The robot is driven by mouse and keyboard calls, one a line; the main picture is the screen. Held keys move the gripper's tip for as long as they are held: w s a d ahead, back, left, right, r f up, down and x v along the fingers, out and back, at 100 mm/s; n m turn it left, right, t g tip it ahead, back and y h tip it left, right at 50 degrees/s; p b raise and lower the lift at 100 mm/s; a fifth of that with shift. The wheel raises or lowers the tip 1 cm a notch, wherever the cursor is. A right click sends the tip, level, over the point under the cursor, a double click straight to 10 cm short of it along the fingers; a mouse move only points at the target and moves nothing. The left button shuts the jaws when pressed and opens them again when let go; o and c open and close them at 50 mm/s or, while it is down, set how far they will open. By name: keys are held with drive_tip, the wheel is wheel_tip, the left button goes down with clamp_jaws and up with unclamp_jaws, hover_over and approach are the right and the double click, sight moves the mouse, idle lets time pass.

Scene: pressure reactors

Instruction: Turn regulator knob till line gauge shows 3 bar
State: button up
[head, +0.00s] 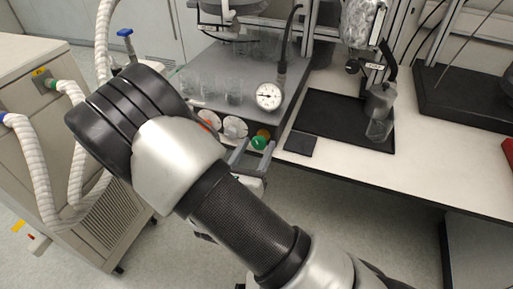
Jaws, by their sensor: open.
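A round white line gauge (268,96) stands at the right front of the grey reactor bench. Its dark needle seems to point left, but the scale is too small to read. Below it, on the bench's front edge, is a green knob (259,142) with a yellow part behind it. I cannot tell for sure that it is the regulator knob. My gripper (254,150) is open, with its two grey fingers around or just in front of the green knob. I cannot tell whether they touch it. My arm hides part of the front panel.
A white dial (235,127) sits left of the green knob, with an orange-marked one partly behind my arm. Glass beakers (200,86) stand on the bench. A black mat (342,119) with a flask lies to the right. A cabinet with white hoses (38,165) stands left.

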drive_tip(key=shift+w, duration=0.1)
drive_tip(key=c, duration=1.1)
drive_tip(key=shift+o, duration=0.2)
drive_tip(key=shift+f+m, duration=0.1)
drive_tip(key=shift+m, duration=0.3)
drive_tip(key=m+b, duration=0.2)
drive_tip(key=m, duration=0.1)
drive_tip(key=shift+f+m, duration=0.1)
drive_tip(key=shift+m, duration=0.2)
drive_tip(key=m+b, duration=0.3)
drive_tip(key=m, duration=0.1)
drive_tip(key=shift+m+b, duration=0.3)
drive_tip(key=shift+b, duration=0.05)
drive_tip(key=o, duration=1.1)
drive_tip(key=shift+c, duration=0.2)
